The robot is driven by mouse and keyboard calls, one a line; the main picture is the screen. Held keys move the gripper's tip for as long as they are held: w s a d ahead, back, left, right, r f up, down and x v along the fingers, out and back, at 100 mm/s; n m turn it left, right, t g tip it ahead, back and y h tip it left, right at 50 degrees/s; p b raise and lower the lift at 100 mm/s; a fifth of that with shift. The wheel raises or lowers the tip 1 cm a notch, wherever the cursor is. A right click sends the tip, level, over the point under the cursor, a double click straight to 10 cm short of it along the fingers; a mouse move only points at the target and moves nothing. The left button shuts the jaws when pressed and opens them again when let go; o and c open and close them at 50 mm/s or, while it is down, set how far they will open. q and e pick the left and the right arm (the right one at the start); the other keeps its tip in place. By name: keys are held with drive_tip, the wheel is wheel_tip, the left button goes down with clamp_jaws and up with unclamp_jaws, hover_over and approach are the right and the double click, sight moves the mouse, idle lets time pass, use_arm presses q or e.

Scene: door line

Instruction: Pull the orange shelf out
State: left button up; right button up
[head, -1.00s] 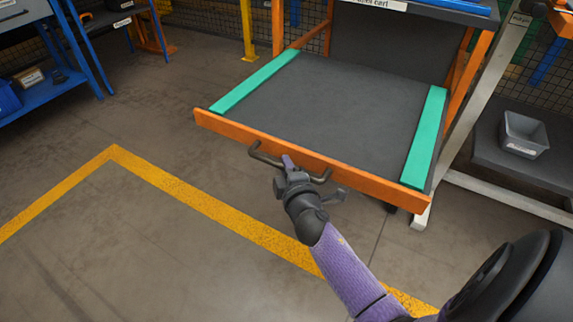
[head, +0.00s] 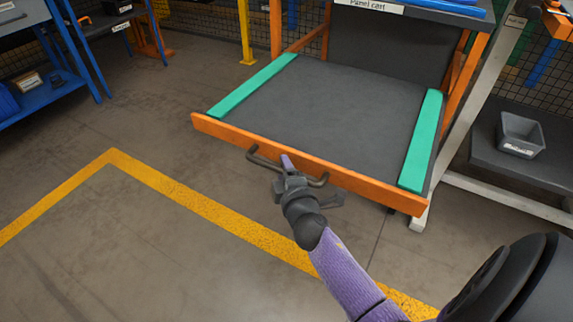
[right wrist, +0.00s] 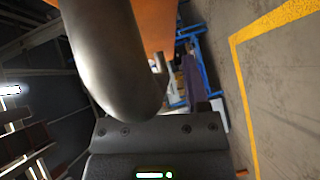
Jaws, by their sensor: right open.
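The orange shelf (head: 300,164) is extended forward from the cart, with a dark flat deck and a green strip along each side. A dark bar handle (head: 264,160) is on its front edge. My right gripper (head: 288,168) is at the middle of this handle, open. The arm and gripper hide part of the bar. In the right wrist view the handle (right wrist: 112,60) is a big grey metal bar close to the gripper body, with the orange front (right wrist: 158,25) behind it. I cannot tell whether the jaws touch the bar. My left gripper is not in view.
The deck is empty. A white-legged bench (head: 507,195) with a grey bin (head: 520,135) stands close on the right. A blue rack (head: 75,78) is at the left. Open floor with a yellow line (head: 180,195) lies in front of the shelf.

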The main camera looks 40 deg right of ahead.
drive_tip(key=p+v, duration=0.2)
drive_tip(key=v, duration=0.7)
drive_tip(key=shift+s, duration=0.35)
drive_tip(key=shift+a+r, duration=0.1)
